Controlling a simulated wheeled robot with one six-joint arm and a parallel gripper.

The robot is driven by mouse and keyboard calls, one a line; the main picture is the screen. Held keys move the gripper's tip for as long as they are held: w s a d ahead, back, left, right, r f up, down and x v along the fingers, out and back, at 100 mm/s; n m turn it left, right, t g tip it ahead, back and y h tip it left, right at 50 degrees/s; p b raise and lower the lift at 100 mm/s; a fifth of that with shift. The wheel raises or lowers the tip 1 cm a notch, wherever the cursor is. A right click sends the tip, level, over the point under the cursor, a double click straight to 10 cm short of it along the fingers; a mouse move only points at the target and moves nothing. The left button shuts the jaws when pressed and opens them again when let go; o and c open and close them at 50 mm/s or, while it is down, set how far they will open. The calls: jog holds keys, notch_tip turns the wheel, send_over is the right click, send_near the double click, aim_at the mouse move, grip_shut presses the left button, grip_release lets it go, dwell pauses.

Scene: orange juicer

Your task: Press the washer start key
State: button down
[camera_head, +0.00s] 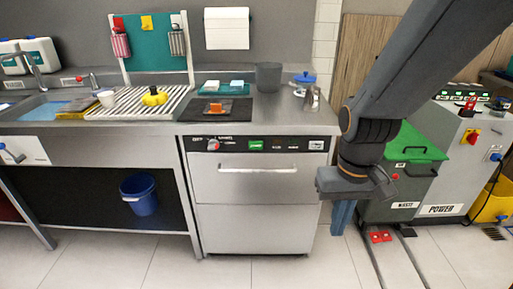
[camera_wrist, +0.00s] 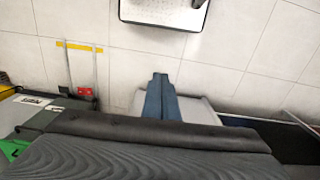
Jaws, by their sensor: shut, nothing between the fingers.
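The washer (camera_head: 258,178) is a steel under-counter machine with a bar handle (camera_head: 258,169) across its door. Its dark control strip (camera_head: 235,144) along the top edge carries a red-marked knob (camera_head: 213,145), a green lit panel (camera_head: 256,145) and small labels too fine to read. I cannot tell which mark is the start key. My gripper (camera_head: 341,228) hangs fingers-down in front and right of the washer, below the control strip and apart from it. In the wrist view my gripper (camera_wrist: 160,80) has its blue-grey fingers together and empty, above the floor.
A green-lidded bin (camera_head: 410,145) and a grey power cabinet (camera_head: 452,150) stand right of my arm. The floor (camera_head: 290,272) before the washer is clear.

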aim_at(256, 145)
jog(key=w+a+f+n+t+p, duration=0.1)
jog(key=w+f+n+t, duration=0.3)
jog(key=w, duration=0.6)
jog(key=w+a+n+t+p, duration=0.2)
jog(key=w+n, duration=0.4)
jog(key=w, duration=0.4)
jog(key=w+a+n+t+y+p, duration=0.1)
jog(key=w+a+n+t+y, duration=0.1)
jog(key=w+a+n+y, duration=0.2)
jog(key=w+a+f+n+t+y+p, duration=0.1)
jog(key=w+a+n+y, duration=0.3)
jog(key=a+n, duration=0.4)
jog(key=shift+w+a+f+t, duration=0.15)
jog(key=shift+w+a+t, duration=0.15)
jog(key=shift+a+t, duration=0.35)
jog(key=shift+w+d+b, duration=0.1)
jog(key=shift+w+b, duration=1.05)
jog(key=shift+w, duration=3.25)
jog(key=shift+w, duration=0.1)
